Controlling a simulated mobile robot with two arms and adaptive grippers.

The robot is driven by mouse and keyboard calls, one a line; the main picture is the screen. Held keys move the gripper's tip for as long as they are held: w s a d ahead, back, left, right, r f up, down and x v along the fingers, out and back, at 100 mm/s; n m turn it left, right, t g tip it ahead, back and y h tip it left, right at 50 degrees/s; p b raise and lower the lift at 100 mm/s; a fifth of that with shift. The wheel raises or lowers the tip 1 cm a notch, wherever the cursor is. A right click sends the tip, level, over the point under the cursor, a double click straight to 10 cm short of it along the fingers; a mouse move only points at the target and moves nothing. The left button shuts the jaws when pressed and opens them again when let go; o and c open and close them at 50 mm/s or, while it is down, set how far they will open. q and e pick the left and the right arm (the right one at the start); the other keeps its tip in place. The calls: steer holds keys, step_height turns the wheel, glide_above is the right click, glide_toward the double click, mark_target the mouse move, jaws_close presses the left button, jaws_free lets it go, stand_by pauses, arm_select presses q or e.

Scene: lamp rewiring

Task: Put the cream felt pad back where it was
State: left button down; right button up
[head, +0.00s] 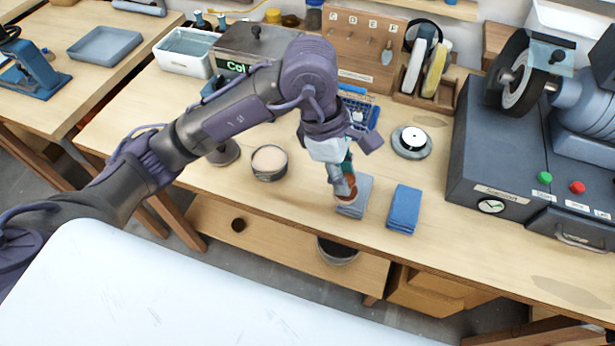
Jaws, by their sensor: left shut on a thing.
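My left gripper (343,178) is above the front middle of the workbench. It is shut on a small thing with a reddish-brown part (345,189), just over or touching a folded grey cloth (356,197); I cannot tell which. The fingers and wrist hide much of the held thing, and I cannot make out a cream pad in them. A round cream surface (269,159) shows in a dark-rimmed round dish to the left of the gripper. I cannot tell whether it is the felt pad. My right gripper is not in view.
A folded blue cloth (404,209) lies right of the grey one. A round grey base with a white disc (412,140) stands behind it. A grinder-like machine (500,150) fills the right side. A wooden rack (425,92) stands at the back. The bench front is clear toward the right.

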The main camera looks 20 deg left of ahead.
arm_select(q)
steer(key=w+a+f+p, duration=0.1)
steer(key=a+f, duration=0.1)
steer(key=a, duration=0.1)
steer(key=w+a+f+p, duration=0.1)
steer(key=w+a+f, duration=0.1)
steer(key=a, duration=0.1)
steer(key=w+a+f+p, duration=0.1)
steer(key=w+a+f, duration=0.1)
steer(key=shift+w+a+f, duration=0.1)
steer(key=shift+w+a, duration=0.05)
steer(key=shift+a, duration=0.25)
step_height(320, 180, down, 3)
steer(key=shift+f+p, duration=0.1)
steer(key=shift+p, duration=0.7)
steer(key=shift+f, duration=0.3)
steer(key=shift+f, duration=0.1)
steer(key=shift+f, duration=0.15)
steer(key=c, duration=0.9)
jaws_free()
steer(key=shift+c, duration=0.2)
